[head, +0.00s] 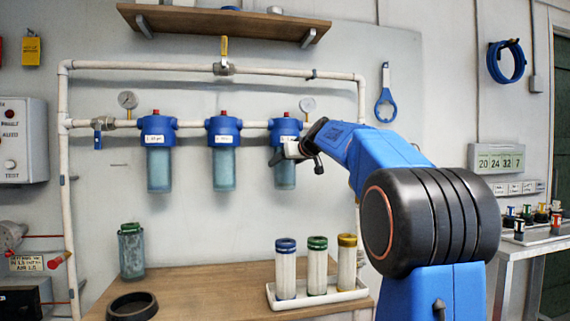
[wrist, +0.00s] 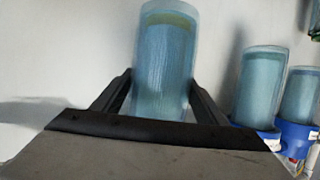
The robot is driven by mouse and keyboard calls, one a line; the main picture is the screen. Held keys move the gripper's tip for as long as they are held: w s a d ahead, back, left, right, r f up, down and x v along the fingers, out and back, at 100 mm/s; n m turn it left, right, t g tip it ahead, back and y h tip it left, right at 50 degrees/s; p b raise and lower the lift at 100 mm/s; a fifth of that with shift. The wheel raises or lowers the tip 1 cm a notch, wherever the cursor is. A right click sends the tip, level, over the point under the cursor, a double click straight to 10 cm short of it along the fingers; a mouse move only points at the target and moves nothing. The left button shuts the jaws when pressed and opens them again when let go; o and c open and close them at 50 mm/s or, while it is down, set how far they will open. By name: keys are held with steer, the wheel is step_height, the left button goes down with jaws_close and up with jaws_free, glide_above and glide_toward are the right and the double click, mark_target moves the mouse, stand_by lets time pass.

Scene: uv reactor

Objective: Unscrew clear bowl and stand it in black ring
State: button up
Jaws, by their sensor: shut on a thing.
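The clear bowl (head: 286,176), bluish with a filter inside, hangs upright under the right-hand blue filter head (head: 285,127) on the wall pipe. In the wrist view the bowl (wrist: 165,65) fills the middle, between the two dark fingers. My gripper (head: 284,154) comes from the right and is shut around the bowl just below the head. It hides the joint there, so I cannot tell whether the thread is engaged. The black ring (head: 132,311) lies on the wooden bench (head: 205,290) at front left and is empty.
Two more bowls (head: 159,170) (head: 223,168) hang to the left. A bowl with a green-topped filter (head: 131,253) stands behind the ring. A white tray (head: 318,301) with three capped cartridges stands at bench right. Bench middle is clear. A shelf (head: 225,23) hangs above.

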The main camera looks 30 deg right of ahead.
steer(key=shift+a+m+h, duration=0.1)
steer(key=shift+m+h, duration=0.3)
steer(key=shift+h, duration=0.1)
steer(key=shift+f+m+h, duration=0.1)
steer(key=shift+m+h, duration=0.5)
steer(key=shift+h, duration=0.1)
steer(key=shift+m+g+h, duration=0.3)
steer(key=shift+m+h, duration=0.4)
steer(key=shift+h, duration=0.1)
steer(key=shift+m+h, duration=0.3)
steer(key=shift+m+g+h, duration=0.5)
steer(key=shift+m+h, duration=0.3)
steer(key=shift+h, duration=0.2)
steer(key=shift+m+h, duration=0.3)
steer(key=shift+f, duration=0.6)
